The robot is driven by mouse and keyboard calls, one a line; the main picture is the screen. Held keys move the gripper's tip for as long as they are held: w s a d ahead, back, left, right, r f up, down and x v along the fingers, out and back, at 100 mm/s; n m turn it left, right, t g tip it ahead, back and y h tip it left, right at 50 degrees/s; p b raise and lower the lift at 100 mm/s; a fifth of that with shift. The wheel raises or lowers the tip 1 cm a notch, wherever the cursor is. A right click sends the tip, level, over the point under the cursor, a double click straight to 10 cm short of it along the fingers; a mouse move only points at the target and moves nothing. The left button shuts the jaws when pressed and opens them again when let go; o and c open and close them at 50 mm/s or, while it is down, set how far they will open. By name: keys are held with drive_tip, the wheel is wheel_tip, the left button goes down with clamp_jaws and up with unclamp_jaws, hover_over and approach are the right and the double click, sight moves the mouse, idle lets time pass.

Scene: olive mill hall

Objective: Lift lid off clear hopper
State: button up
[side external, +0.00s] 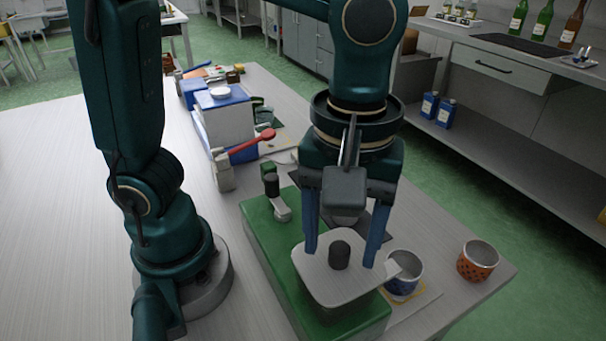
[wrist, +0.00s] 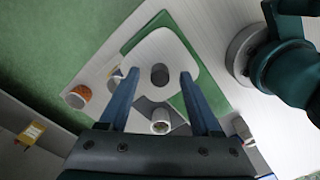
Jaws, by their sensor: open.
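The lid (side external: 325,280) is a pale grey plate with rounded corners and a dark round knob (side external: 339,255) in its middle. It lies over the green machine body (side external: 268,240); clear hopper walls cannot be made out under it. My gripper (side external: 340,257) points down with its two blue fingers apart, one on each side of the knob, and nothing is clamped. In the wrist view, the knob (wrist: 160,74) shows between the open fingertips, with the lid (wrist: 165,50) around it. Whether the fingertips touch the lid is unclear.
A blue-and-white cup (side external: 405,283) stands close to the lid's right side. An orange patterned cup (side external: 478,262) is near the table's right corner. A red-handled tool (side external: 252,143) and blue-and-white box (side external: 222,115) lie behind. The table's left side is clear.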

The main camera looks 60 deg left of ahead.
drive_tip(key=shift+c, duration=0.3)
clamp_jaws()
drive_tip(key=shift+r, duration=0.1)
